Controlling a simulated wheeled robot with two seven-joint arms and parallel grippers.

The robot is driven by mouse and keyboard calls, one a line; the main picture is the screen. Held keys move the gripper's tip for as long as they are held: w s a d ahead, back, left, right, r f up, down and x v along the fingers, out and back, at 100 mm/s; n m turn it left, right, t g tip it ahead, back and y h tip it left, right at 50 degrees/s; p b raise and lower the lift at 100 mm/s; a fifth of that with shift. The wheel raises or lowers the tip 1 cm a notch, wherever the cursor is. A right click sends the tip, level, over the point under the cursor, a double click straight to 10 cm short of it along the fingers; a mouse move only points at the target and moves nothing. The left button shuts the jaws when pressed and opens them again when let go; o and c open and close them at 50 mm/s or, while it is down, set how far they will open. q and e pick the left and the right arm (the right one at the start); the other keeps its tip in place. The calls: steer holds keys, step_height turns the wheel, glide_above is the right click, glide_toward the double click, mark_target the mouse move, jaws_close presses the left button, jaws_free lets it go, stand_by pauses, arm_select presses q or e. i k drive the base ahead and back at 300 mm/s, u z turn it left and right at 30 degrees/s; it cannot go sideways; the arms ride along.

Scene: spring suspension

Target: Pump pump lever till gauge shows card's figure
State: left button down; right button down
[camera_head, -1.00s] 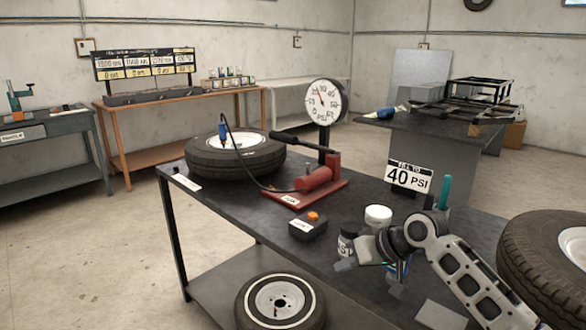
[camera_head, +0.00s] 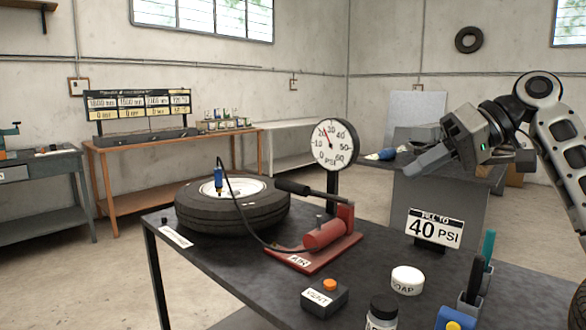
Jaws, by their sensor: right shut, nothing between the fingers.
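The red pump (camera_head: 322,235) stands on a red base on the dark bench. Its lever (camera_head: 292,188) has a black grip pointing left and sits low, roughly level. The round white gauge (camera_head: 332,144) stands on a post behind the pump; its red needle points up and slightly left, seemingly between 20 and 30. The card (camera_head: 434,228) reads "FILL TO 40 PSI". A hose runs from the pump to the tire (camera_head: 233,207). My right gripper (camera_head: 420,163) is shut and empty, raised above the card and right of the gauge, apart from the lever. My left gripper is out of view.
A box with an orange button, labelled VENT (camera_head: 324,298), stands in front of the pump. A SOAP tub (camera_head: 407,280), a dark-lidded jar (camera_head: 382,312) and a holder with tools (camera_head: 474,283) stand at the bench's front right.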

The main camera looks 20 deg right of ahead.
mark_target(304, 190)
steer(key=i, duration=1)
